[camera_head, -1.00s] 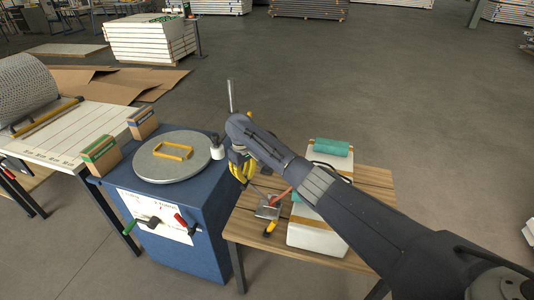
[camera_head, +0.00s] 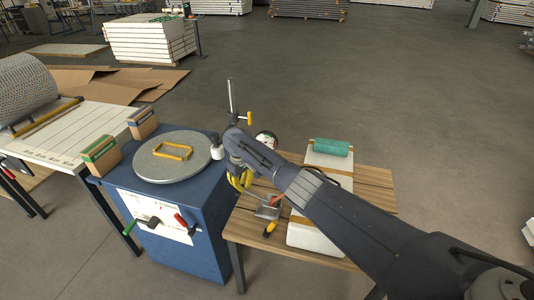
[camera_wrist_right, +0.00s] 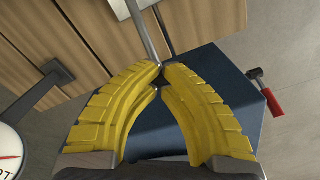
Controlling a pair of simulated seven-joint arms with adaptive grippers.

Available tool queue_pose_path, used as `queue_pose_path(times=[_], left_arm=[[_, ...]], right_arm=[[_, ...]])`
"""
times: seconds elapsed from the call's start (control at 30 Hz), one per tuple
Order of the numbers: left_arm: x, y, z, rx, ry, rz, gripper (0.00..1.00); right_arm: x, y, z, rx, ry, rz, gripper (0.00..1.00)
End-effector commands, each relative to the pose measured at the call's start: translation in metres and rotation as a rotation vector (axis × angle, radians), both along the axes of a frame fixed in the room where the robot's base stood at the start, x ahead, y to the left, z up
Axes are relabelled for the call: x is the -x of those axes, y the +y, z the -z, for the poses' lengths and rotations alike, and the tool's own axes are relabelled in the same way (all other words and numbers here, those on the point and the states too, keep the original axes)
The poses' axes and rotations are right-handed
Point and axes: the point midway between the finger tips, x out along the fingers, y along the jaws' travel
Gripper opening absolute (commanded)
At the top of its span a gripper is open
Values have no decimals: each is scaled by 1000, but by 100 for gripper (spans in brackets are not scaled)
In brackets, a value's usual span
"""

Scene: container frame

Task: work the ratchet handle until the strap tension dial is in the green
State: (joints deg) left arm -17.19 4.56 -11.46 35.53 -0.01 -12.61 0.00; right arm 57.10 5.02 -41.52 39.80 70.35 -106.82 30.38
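The metal ratchet (camera_head: 268,210) sits on the wooden table beside the white strapped box (camera_head: 312,233); its thin metal handle (camera_wrist_right: 144,30) shows in the right wrist view. My right gripper (camera_head: 240,181) is above the table's left edge. In the wrist view its yellow fingertips (camera_wrist_right: 161,70) are closed together at the handle's end and appear to pinch it. My left gripper is out of view.
A blue cabinet (camera_head: 187,240) with a grey turntable (camera_head: 150,168) stands left of the table, with a red-handled crank on its front. An upright metal post (camera_head: 231,98) with a yellow knob stands behind my gripper. A teal roll (camera_head: 333,147) lies on the white box.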

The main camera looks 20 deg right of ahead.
Motion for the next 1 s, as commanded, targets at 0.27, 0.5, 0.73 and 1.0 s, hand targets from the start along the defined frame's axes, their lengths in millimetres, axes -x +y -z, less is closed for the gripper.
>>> queue_pose_path(times=[0.27, 0.5, 0.73, 1.0], left_arm=[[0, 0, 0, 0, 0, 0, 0], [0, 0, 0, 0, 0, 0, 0], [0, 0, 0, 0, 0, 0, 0], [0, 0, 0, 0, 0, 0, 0]], right_arm=[[-1, 2, 17, 3, 3, 1, 0], [-3, 4, 20, 2, 1, 0, 0], [-3, 4, 0, -1, 0, -1, 0], [-3, 5, -28, -1, 0, -1, 0]])
